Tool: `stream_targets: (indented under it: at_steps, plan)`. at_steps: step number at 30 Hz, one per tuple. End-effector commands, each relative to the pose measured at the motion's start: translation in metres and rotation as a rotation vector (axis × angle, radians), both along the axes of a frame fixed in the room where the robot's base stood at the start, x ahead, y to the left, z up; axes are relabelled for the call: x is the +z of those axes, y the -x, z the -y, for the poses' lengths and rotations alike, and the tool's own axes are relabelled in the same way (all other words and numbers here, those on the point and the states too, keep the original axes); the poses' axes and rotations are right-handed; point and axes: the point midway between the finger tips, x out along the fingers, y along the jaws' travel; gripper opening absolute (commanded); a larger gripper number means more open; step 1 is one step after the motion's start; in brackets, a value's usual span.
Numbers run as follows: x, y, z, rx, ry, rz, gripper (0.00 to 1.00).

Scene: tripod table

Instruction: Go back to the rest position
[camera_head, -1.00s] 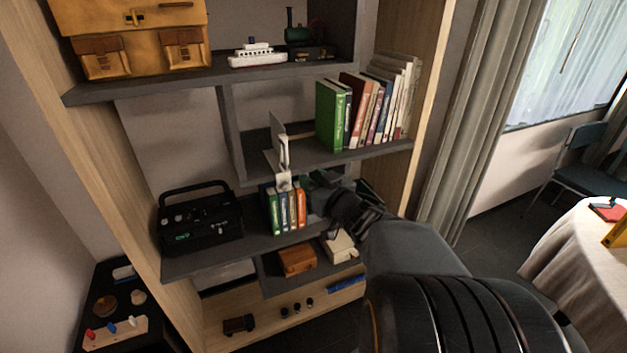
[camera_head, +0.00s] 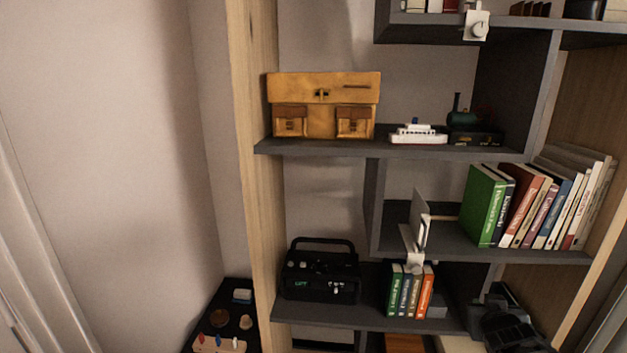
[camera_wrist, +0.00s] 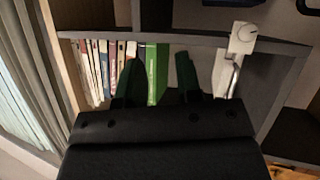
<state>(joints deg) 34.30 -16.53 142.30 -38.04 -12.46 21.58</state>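My gripper (camera_head: 500,300) shows at the lower right of the head view, dark and partly cut off by the bottom edge. It is in front of the shelf unit, right of the small row of books (camera_head: 410,290). In the wrist view the two fingers of my gripper (camera_wrist: 157,78) stand apart with nothing held between them. A green book (camera_wrist: 158,70) is seen in the gap, beyond the fingers. My gripper's body hides the lower middle of the wrist view.
The shelf unit's grey boards (camera_head: 330,316) stand close ahead. A larger book row (camera_head: 540,210), a white lamp-like clamp (camera_head: 413,250), a black radio (camera_head: 320,272) and a yellow satchel (camera_head: 322,95) are on it. Bare wall (camera_head: 110,150) fills the left.

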Motion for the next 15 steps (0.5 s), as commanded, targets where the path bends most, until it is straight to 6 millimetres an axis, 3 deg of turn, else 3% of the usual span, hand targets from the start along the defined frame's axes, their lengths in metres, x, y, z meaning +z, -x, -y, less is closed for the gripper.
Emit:
stream_targets:
  at_steps: [2,5,10,15]
  plan:
    - [-0.008,0.017,-0.007,-0.073,-0.033,-0.152,0.32]
    - [-0.019,0.040,-0.031,-0.105,-0.111,-0.352,0.32]
    - [-0.020,0.077,-0.103,-0.021,-0.266,-0.646,0.32]
    - [0.003,0.101,-0.175,0.151,-0.364,-0.779,0.32]
